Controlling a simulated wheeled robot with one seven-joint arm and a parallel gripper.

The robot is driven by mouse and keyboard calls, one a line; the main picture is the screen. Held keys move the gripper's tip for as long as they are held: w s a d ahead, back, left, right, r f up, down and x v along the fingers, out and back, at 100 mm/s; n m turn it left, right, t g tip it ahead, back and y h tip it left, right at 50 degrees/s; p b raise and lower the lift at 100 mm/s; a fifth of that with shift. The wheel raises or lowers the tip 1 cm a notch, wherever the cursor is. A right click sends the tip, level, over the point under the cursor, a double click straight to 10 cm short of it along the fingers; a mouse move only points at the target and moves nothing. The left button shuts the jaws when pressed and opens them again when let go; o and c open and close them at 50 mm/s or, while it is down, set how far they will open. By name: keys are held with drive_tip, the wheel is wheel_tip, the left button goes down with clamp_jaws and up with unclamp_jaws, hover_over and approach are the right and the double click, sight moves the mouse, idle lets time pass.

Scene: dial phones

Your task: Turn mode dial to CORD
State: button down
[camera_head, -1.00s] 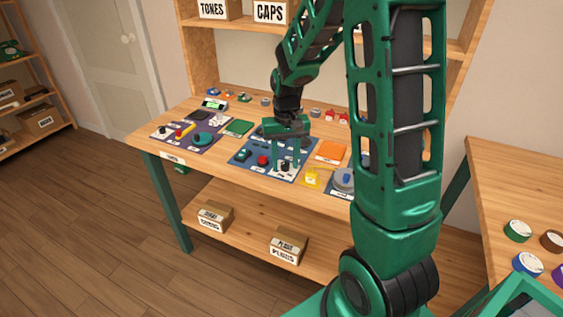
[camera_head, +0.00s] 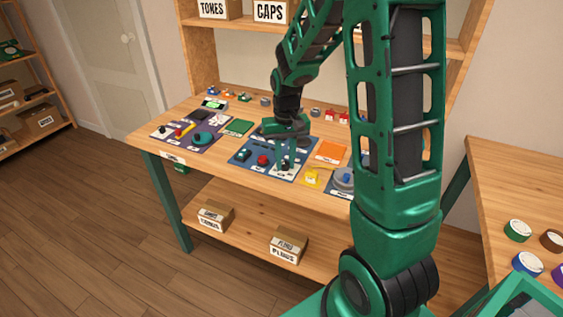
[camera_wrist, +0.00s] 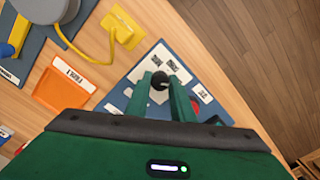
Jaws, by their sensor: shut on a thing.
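The mode dial (camera_wrist: 158,81) is a small black knob on a pale plate with dark-printed labels, seen in the wrist view. The plate lies on a blue mat (camera_head: 243,158) at the front middle of the workbench. My gripper (camera_wrist: 160,92) is shut on the dial, one green finger on each side of it. In the head view my gripper (camera_head: 286,165) reaches down to the mat's right front part, and its fingers partly hide the dial. The label words around the dial are too small to read, and I cannot tell which one it points at.
A red button (camera_head: 263,160) sits left of my gripper on the same mat. An orange tray (camera_head: 331,151), a yellow block (camera_head: 312,177) and a grey round thing (camera_head: 344,180) stand to the right. A dark purple mat with tools lies at the left.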

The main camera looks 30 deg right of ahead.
sight(285, 163)
drive_tip(key=n, duration=1)
drive_tip(key=shift+w, duration=0.1)
drive_tip(key=shift+n, duration=0.3)
idle(0.4)
drive_tip(key=c, duration=1.5)
unclamp_jaws()
drive_tip(key=shift+c, duration=0.2)
drive_tip(key=shift+r, duration=0.1)
wheel_tip(285, 163, up, 11)
drive_tip(key=shift+f, duration=0.2)
